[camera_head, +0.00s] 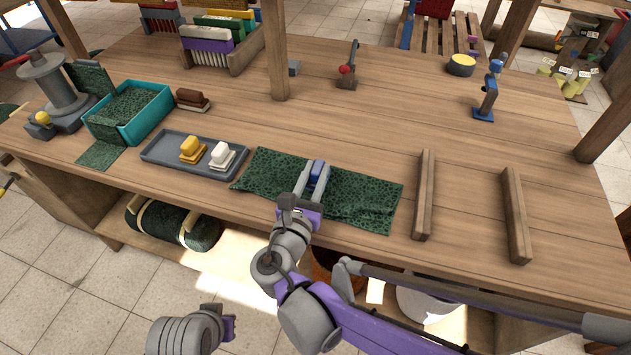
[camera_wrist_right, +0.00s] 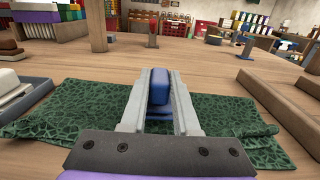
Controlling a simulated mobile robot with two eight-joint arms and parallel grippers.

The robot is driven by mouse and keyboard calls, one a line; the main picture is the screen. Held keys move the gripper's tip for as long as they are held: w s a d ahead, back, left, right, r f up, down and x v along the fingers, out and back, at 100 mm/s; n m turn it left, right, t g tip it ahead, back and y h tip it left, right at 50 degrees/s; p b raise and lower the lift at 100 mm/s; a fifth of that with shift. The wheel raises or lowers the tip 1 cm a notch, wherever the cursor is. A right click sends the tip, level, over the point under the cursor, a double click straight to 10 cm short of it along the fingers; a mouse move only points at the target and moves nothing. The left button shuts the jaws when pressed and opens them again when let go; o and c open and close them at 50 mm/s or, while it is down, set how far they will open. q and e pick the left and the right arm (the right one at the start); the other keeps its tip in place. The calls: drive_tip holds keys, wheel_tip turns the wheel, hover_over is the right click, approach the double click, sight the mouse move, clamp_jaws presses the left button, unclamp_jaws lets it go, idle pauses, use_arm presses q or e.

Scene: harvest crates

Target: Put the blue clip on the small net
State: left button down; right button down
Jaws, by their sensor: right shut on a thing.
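The blue clip (camera_head: 317,169) is between the fingers of my right gripper (camera_head: 314,176). It also shows in the right wrist view (camera_wrist_right: 158,88), with its narrow blue end pointing away from me. The small net (camera_head: 262,172) is a dark green patterned cloth lying on the table's front part, with wavy edges. My right gripper is shut on the clip over the middle of this net. I cannot tell whether the clip touches the net. The net also shows in the right wrist view (camera_wrist_right: 60,118). I see no fingers of my left gripper.
A grey tray (camera_head: 160,161) with a yellow clip (camera_head: 191,147) and a white clip (camera_head: 221,153) is left of the net. A brown clip (camera_head: 192,98) and a teal box (camera_head: 128,130) stand behind it. Two wooden bars (camera_head: 424,195) (camera_head: 515,215) lie to the right.

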wheel_tip(320, 180, down, 3)
drive_tip(key=shift+r+b, duration=0.2)
drive_tip(key=shift+b, duration=0.2)
drive_tip(key=shift+s+f+b, duration=0.15)
drive_tip(key=shift+f+b, duration=0.15)
drive_tip(key=shift+f, duration=0.3)
drive_tip(key=c, duration=0.7)
unclamp_jaws()
drive_tip(key=shift+o, duration=0.2)
drive_tip(key=shift+s+a+r+p, duration=0.25)
drive_tip(key=shift+s+r+p, duration=0.05)
drive_tip(key=shift+r+p, duration=0.2)
drive_tip(key=p+v, duration=0.1)
drive_tip(key=v, duration=1)
drive_tip(key=shift+r, duration=0.2)
